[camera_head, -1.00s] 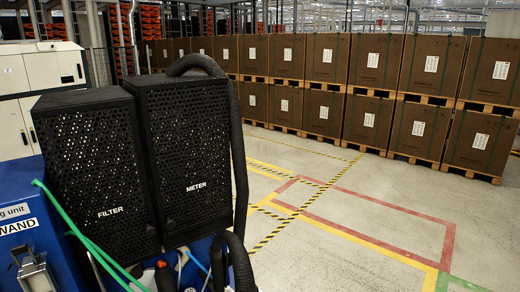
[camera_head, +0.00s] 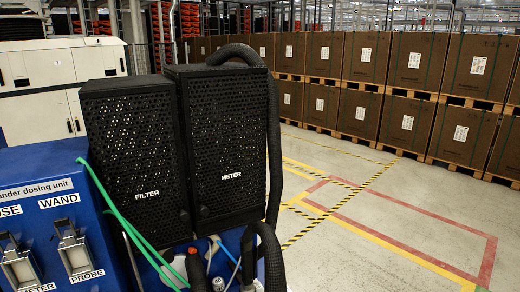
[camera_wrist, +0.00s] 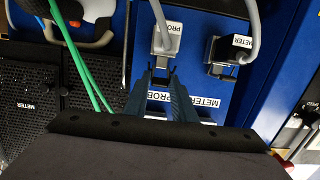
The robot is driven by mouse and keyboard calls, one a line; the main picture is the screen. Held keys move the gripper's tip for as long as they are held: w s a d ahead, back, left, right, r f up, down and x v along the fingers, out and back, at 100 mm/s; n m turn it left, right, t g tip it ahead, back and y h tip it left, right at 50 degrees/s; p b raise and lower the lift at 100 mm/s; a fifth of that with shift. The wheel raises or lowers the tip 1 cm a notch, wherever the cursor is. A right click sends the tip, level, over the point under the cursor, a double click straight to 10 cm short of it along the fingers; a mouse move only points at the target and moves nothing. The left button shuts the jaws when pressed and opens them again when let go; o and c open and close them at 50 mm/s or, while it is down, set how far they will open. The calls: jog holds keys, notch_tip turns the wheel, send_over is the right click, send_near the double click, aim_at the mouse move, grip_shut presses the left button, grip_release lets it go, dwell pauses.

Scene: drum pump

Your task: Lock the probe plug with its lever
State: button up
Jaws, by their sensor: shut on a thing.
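In the wrist view the grey probe plug (camera_wrist: 161,42) sits at the blue panel with its grey cable leading off toward the top edge. A white label, partly read as PROBE, is beside it. My gripper (camera_wrist: 163,75) reaches to the near end of this plug, where its lever is. Its two dark fingers are close together and shut on the lever; the grip itself is mostly hidden. In the head view my gripper does not show.
The cabled meter plug (camera_wrist: 222,50) stands close to the right in the wrist view. Green hoses (camera_wrist: 82,65) run to the left. The head view shows the black filter box (camera_head: 135,150), the black meter box (camera_head: 228,140) and metal clips (camera_head: 75,252) on the blue unit.

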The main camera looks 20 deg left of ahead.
jog(key=shift+s+d+f+t+y+b, duration=0.1)
jog(key=shift+f+t+y+b, duration=0.35)
jog(key=shift+b, duration=2.2)
jog(key=shift+s+d+f+t+y+b, duration=0.2)
jog(key=shift+t+y+b, duration=0.45)
jog(key=shift+b, duration=2)
jog(key=shift+w+a, duration=0.1)
jog(key=o, duration=0.8)
jog(key=shift+r+p+v, duration=0.35)
jog(key=shift+p+v, duration=0.05)
jog(key=shift+v, duration=1.25)
jog(key=shift+r+p+v, duration=0.4)
jog(key=shift+v, duration=1.25)
jog(key=shift+r+p+v, duration=0.35)
jog(key=shift+p+v, duration=0.05)
jog(key=shift+v, duration=1.3)
